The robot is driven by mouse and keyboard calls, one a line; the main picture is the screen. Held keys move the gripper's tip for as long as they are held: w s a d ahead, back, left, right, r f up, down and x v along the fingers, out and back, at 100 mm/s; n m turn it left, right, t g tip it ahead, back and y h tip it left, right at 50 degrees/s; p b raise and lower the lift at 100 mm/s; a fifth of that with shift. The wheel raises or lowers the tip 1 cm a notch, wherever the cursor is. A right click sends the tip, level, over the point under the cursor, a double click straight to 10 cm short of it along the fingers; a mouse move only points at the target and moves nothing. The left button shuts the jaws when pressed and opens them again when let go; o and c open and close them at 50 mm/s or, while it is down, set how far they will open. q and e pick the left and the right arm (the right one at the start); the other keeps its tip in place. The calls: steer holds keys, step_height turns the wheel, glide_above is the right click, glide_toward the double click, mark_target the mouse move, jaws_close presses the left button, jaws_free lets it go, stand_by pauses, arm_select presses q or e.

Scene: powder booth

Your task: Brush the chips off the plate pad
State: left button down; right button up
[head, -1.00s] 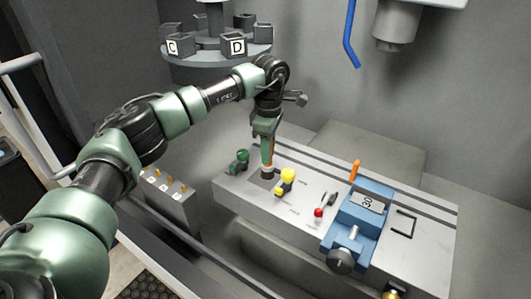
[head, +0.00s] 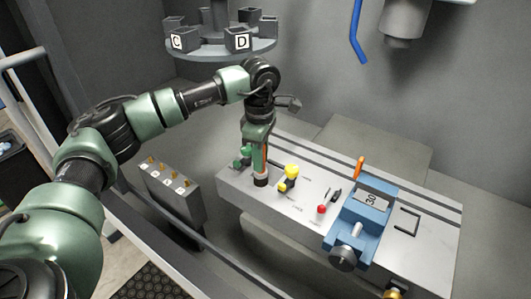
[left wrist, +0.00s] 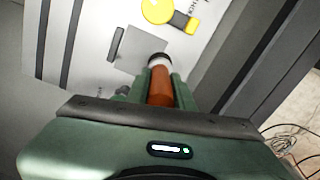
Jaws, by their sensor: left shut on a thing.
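My left gripper (head: 257,148) points down over the left end of the grey machine table. It is shut on a brush with an orange-brown handle (left wrist: 160,88), a pale collar and a dark tip. The brush is upright, its dark end (head: 261,181) at table level. In the left wrist view the plate pad (left wrist: 132,50) is a flat grey square on the table, and the brush tip overlaps its edge. I cannot tell whether the tip touches it. No separate chips can be made out. My right gripper is not in view.
A grey pegged block (head: 172,192) stands left.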

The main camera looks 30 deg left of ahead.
arm_select(q)
steer(key=shift+s, duration=0.25)
steer(key=shift+w+r, duration=0.1)
steer(key=shift+r, duration=0.25)
steer(key=shift+r+p, duration=1.7)
steer(key=shift+r, duration=1)
steer(key=shift+r+p, duration=0.85)
steer(key=shift+r, duration=0.65)
